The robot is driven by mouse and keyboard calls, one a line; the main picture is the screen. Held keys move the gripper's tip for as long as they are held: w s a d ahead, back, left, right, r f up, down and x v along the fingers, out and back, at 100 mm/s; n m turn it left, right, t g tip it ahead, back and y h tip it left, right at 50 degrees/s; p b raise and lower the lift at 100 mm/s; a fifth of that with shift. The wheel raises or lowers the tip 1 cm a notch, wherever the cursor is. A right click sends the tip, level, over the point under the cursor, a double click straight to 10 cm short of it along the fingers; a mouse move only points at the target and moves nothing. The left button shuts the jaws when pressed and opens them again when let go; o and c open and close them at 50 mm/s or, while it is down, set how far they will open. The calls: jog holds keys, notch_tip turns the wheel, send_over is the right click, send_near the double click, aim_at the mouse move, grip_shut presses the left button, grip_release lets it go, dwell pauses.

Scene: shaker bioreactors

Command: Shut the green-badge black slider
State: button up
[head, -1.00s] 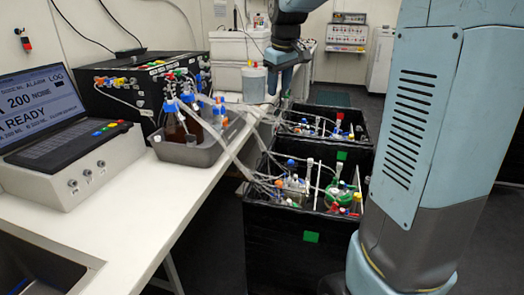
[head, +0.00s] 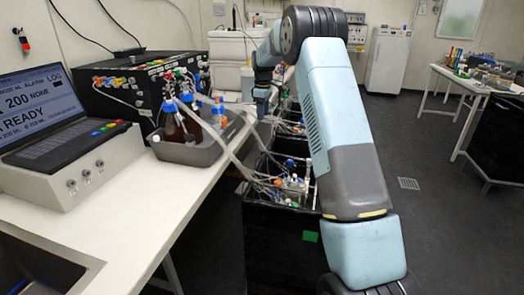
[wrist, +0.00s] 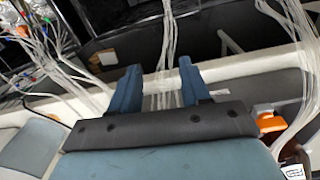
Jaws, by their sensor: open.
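The black slider with the green badge (head: 270,245) stands pulled out beside the white bench, nearest to me. Its green badge (head: 310,236) shows on the front face. It is open at the top and holds tubing and bottles with coloured caps. My arm hides its right part. My gripper (head: 262,104) is beyond it, near the bench edge, pointing down and small in the head view. In the wrist view my gripper (wrist: 158,68) has two blue fingers spread apart with nothing gripped. Clear tubes show beyond and between them.
A second black slider (head: 289,128) with tubing stands behind the first, mostly hidden by my arm. Loose tubes (head: 238,150) run from the grey tray (head: 190,152) of bottles to the sliders. A laptop unit (head: 70,140) stands on the bench. The floor on the right is clear.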

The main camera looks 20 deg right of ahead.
jog(key=shift+n+g, duration=0.3)
jog(key=shift+n, duration=0.3)
jog(key=w+f, duration=0.1)
jog(key=f, duration=0.6)
jog(key=w+f, duration=0.1)
jog(key=f, duration=0.5)
jog(key=w+f, duration=0.2)
jog(key=f, duration=0.5)
jog(key=shift+d+f, duration=0.3)
jog(key=shift+d, duration=0.05)
grip_shut()
